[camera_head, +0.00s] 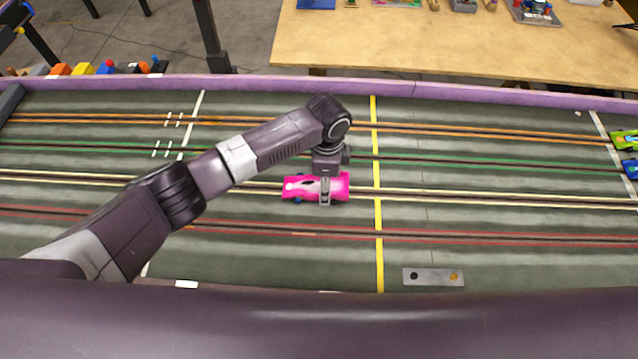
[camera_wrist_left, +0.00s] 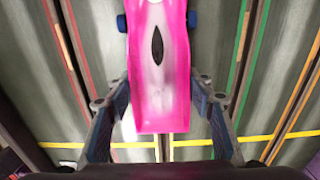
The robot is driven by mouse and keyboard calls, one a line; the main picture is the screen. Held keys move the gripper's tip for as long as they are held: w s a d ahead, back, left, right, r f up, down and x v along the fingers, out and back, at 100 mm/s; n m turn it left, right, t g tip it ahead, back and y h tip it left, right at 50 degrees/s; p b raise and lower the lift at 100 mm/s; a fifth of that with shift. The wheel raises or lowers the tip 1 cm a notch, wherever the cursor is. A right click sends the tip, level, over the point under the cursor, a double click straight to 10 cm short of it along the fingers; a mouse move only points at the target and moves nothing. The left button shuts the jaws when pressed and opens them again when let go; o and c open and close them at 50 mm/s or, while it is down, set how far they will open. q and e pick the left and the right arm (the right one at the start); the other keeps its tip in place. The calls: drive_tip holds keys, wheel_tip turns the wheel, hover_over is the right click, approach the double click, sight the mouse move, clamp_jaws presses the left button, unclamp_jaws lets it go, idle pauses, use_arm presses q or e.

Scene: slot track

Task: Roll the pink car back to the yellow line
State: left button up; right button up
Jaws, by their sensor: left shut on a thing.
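The pink car (camera_head: 300,187) sits on the track at the pale yellow slot lane, just left of the yellow line (camera_head: 377,215) in the head view. My left gripper (camera_head: 324,193) comes down on it from above and is shut on its body near the right end. In the left wrist view the car (camera_wrist_left: 160,60) lies between the two fingers (camera_wrist_left: 160,112), and the yellow line (camera_wrist_left: 250,140) crosses behind its near end. The car's underside and its fit in the slot are hidden. My right gripper is in neither view.
White lines cross the track at left (camera_head: 198,105) and right (camera_head: 598,124). Green (camera_head: 625,140) and blue (camera_head: 630,168) cars stand at the far right. A metal plate with two buttons (camera_head: 433,277) lies near the front. A purple wall (camera_head: 250,83) edges the back; a wooden table (camera_head: 450,45) stands beyond.

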sight(346, 185)
use_arm(q)
drive_tip(key=shift+d, duration=0.5)
drive_tip(key=shift+d, duration=0.1)
drive_tip(key=shift+s+d+b, duration=0.1)
drive_tip(key=shift+d+b, duration=0.5)
drive_tip(key=shift+d, duration=1.3)
drive_tip(key=shift+d, duration=0.1)
drive_tip(key=shift+s+d+b, duration=0.1)
drive_tip(key=shift+d+b, duration=0.8)
drive_tip(key=shift+d, duration=1)
drive_tip(key=o, duration=1.3)
drive_tip(key=shift+o, duration=0.2)
